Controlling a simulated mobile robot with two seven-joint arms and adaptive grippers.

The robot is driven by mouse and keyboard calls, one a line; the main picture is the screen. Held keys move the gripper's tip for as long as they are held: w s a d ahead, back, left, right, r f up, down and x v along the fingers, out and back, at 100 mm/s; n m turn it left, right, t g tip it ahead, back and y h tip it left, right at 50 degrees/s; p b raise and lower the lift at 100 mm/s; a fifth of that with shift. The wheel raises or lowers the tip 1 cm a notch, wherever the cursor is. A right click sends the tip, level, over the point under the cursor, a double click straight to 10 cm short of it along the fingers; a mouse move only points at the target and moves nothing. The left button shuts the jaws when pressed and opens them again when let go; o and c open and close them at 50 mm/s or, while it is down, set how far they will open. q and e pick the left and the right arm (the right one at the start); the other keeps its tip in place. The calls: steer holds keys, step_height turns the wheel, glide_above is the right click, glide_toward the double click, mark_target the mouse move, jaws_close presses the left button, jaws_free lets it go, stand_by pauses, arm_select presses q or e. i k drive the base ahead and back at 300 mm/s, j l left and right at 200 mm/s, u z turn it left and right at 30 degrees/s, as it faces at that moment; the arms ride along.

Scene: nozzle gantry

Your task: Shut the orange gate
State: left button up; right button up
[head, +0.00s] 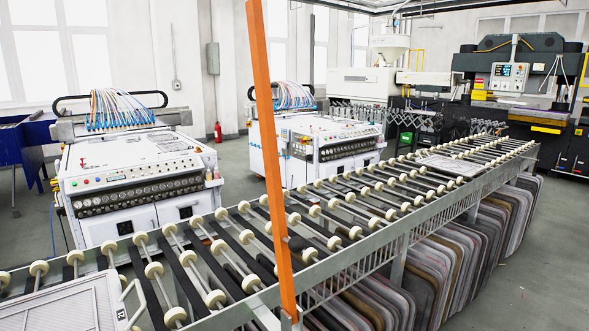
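The orange gate (272,160) is a long flat bar that stands nearly upright in the middle of the head view, leaning slightly left toward its top. Its top runs out of the picture. Its lower end meets a small grey bracket (290,320) at the near side rail of the roller conveyor (372,243). The bar does not lie across the rollers. Neither of my grippers is in view.
A flat grey framed panel (65,308) lies on the conveyor at the lower left, and another (450,163) lies farther along. Several dark panels (440,270) stand under the conveyor. Two white machines (135,170) stand behind it. Bare floor (520,270) shows at the right.

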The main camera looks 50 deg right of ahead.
mark_target(282, 245)
steer(key=i+l+z, duration=0.1)
steer(key=z, duration=1.35)
steer(key=i+l, duration=0.05)
